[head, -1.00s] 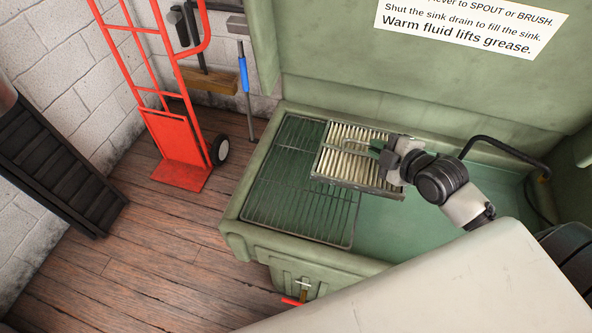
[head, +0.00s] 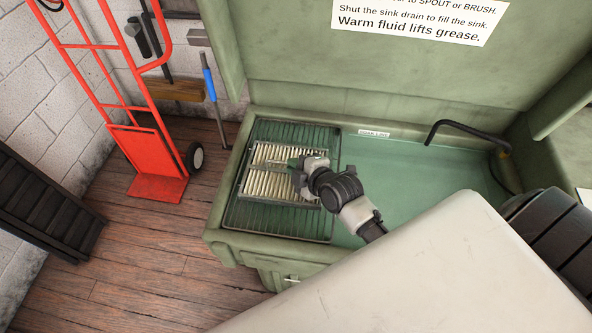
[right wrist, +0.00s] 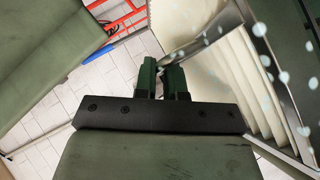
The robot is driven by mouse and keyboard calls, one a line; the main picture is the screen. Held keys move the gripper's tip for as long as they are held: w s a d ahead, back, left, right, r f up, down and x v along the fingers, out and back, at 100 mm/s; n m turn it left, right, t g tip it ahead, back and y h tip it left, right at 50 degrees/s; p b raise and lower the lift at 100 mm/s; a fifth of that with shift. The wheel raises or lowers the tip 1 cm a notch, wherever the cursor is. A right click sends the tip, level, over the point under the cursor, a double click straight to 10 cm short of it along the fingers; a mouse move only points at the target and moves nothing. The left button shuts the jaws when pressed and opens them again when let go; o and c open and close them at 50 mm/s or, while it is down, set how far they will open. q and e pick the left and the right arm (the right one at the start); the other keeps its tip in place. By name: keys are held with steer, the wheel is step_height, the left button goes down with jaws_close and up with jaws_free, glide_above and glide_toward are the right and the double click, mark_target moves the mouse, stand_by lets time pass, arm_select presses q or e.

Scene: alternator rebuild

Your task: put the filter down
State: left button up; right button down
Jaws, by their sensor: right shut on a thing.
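The filter (head: 280,184) is a flat rectangular panel with cream pleats and a metal frame. In the head view it lies over the wire rack (head: 236,222) at the left of the green sink; I cannot tell whether it touches the rack. My right gripper (head: 294,163) is at its right end, shut on it. In the right wrist view the green fingertips (right wrist: 166,74) pinch a metal piece at the edge of the filter (right wrist: 247,60). Pale spots show on its frame there. My left gripper is not in view.
The sink basin (head: 395,180) right of the rack holds greenish fluid, with a black spout (head: 470,124) at its back right. A red hand truck (head: 150,160) stands on the wooden floor to the left. A sign (head: 410,20) is on the back panel.

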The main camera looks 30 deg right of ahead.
steer(key=shift+f, duration=1.4)
steer(key=c, duration=1.7)
jaws_free()
steer(key=shift+f, duration=0.2)
steer(key=o, duration=0.5)
steer(key=shift+r, duration=0.1)
steer(key=shift+r, duration=0.15)
steer(key=shift+s+d, duration=0.15)
steer(key=shift+s, duration=0.25)
steer(key=b+v, duration=0.1)
steer(key=v, duration=1)
steer(key=shift+r, duration=0.2)
